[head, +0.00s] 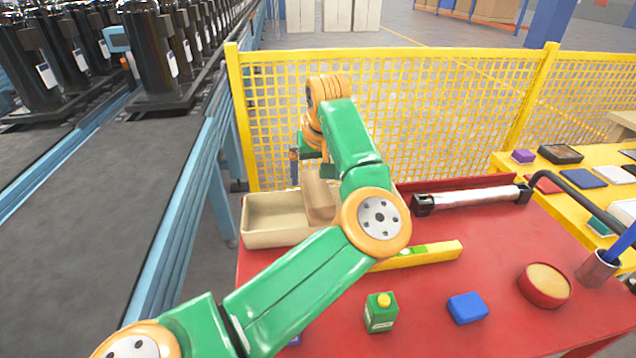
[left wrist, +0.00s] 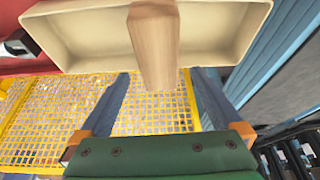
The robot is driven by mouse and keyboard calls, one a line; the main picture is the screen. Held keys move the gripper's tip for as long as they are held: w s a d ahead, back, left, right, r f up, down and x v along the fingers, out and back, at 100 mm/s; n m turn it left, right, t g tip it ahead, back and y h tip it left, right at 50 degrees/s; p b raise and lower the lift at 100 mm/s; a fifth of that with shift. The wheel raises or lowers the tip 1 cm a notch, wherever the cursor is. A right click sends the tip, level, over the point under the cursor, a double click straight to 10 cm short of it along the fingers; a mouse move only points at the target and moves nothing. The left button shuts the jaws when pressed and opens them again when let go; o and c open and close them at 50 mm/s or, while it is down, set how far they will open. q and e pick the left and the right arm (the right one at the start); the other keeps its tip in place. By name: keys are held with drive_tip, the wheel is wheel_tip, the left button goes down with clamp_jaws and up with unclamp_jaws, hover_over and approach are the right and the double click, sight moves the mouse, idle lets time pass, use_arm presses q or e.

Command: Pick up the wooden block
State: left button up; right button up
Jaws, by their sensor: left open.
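The wooden block (head: 319,201) is pale brown and sits at the right part of a beige open tray (head: 262,238). It overlaps the tray's rim in the picture, and my arm hides part of it. In the left wrist view the block (left wrist: 152,35) points from the tray (left wrist: 85,35) toward the camera. My left gripper (head: 308,160) is above and behind the block, partly hidden by my green arm. In the left wrist view its fingers (left wrist: 162,76) are spread wide, one on each side of the block's near end, with gaps visible. My right gripper is not in view.
The red table (head: 430,320) also bears a yellow level (head: 430,255), a green carton (head: 381,313), a blue block (head: 467,308), a round red container (head: 545,285) and a silver roller (head: 470,197). A yellow mesh fence (head: 420,110) stands behind; a conveyor (head: 80,230) runs at left.

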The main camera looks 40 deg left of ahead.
use_arm(q)
wheel_tip(320, 180, down, 2)
drive_tip(key=shift+s+d+p, duration=0.1)
drive_tip(key=shift+s+p, duration=0.05)
drive_tip(key=shift+p, duration=0.25)
drive_tip(key=x, duration=0.3)
drive_tip(key=shift+w+f, duration=0.3)
drive_tip(key=shift+f, duration=0.05)
drive_tip(key=shift+s+r, duration=0.15)
drive_tip(key=shift+r, duration=0.05)
drive_tip(key=c, duration=0.8)
clamp_jaws()
wheel_tip(320, 180, up, 14)
drive_tip(key=p, duration=0.2)
wheel_tip(320, 180, up, 14)
drive_tip(key=p, duration=0.9)
hover_over(317, 187)
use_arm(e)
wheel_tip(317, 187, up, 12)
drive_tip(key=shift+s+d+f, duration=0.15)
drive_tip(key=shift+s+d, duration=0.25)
